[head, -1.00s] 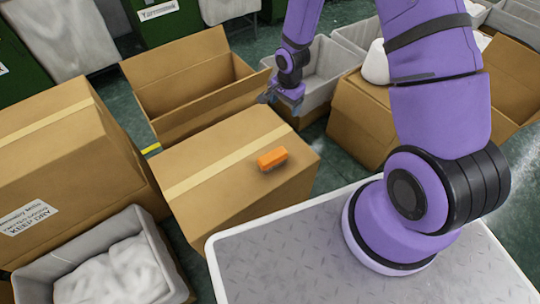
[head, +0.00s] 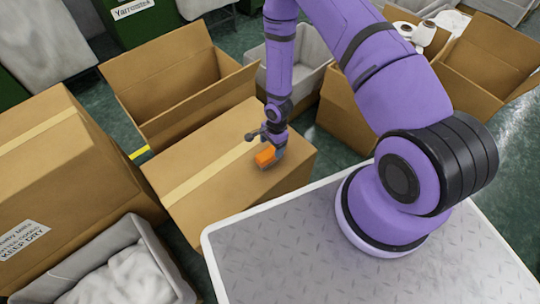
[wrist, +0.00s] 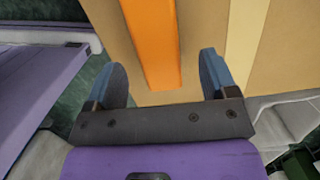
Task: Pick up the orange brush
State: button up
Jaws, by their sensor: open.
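The orange brush (head: 265,157) lies on top of a closed, taped cardboard box (head: 215,200), near the box's right side. In the wrist view the brush (wrist: 152,40) runs away from my gripper as a long orange bar, its near end between the lines of the two fingers. My gripper (head: 268,145) is just above and beside the brush in the head view. In the wrist view my gripper (wrist: 162,80) is open, with one blue finger to each side and nothing held. Part of the brush is hidden behind my gripper in the head view.
An open empty carton (head: 170,90) stands behind the box. A taller closed carton (head: 60,170) is at left. A grey bin with white material (head: 120,275) is in front left. Another open carton (head: 485,62) with white cones is at back right.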

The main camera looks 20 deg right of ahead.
aim_at(270, 151)
jog(key=shift+s+a+f, duration=0.1)
jog(key=shift+a+f, duration=0.1)
jog(key=shift+f, duration=0.8)
jog(key=shift+s+a+f, duration=0.1)
jog(key=shift+a+f, duration=0.1)
jog(key=shift+f, duration=0.8)
jog(key=shift+s+a+f, duration=0.1)
jog(key=shift+a+f, duration=0.1)
jog(key=shift+f, duration=0.8)
jog(key=shift+c, duration=0.3)
jog(key=c, duration=1)
